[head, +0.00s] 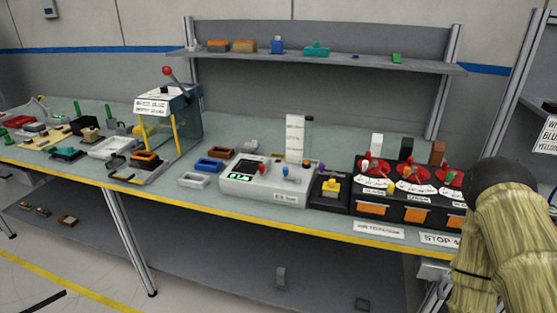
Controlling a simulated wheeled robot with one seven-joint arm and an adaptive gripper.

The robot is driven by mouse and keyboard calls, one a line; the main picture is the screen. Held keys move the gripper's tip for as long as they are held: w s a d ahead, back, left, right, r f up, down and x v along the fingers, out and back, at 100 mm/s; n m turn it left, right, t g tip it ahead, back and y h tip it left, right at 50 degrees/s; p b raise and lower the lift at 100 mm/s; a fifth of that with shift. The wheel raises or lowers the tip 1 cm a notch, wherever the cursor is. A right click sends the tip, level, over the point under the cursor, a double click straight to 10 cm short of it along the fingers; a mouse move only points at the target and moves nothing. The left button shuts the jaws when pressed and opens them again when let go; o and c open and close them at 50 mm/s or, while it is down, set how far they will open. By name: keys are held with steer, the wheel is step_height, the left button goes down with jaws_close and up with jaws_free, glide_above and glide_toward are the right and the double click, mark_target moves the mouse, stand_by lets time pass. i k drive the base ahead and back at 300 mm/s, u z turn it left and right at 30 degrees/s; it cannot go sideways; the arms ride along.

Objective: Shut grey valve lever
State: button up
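A black dashboard module (389,209) stands at the right end of the bench. It has several red and white dials on top, each with a small lever. I can make out a lever on the left dial (375,166), one on the middle dial (407,171) and one on the right dial (450,176). They are too small for me to tell which is the grey valve lever or how it is set. My arm fills the lower right and overlaps the module's right end. My gripper is not in view.
A pale grey console (262,190) with red and blue levers stands left of the module, with a yellow-knobbed black box (328,190) between. Further left are a yellow-posted press (170,115) and several small parts. A shelf (320,63) runs behind. The bench's front edge (230,209) is yellow.

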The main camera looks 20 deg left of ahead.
mark_target(440, 296)
steer(key=k, duration=0.75)
steer(key=z, duration=0.65)
steer(key=i, duration=0.45)
steer(key=u, duration=0.05)
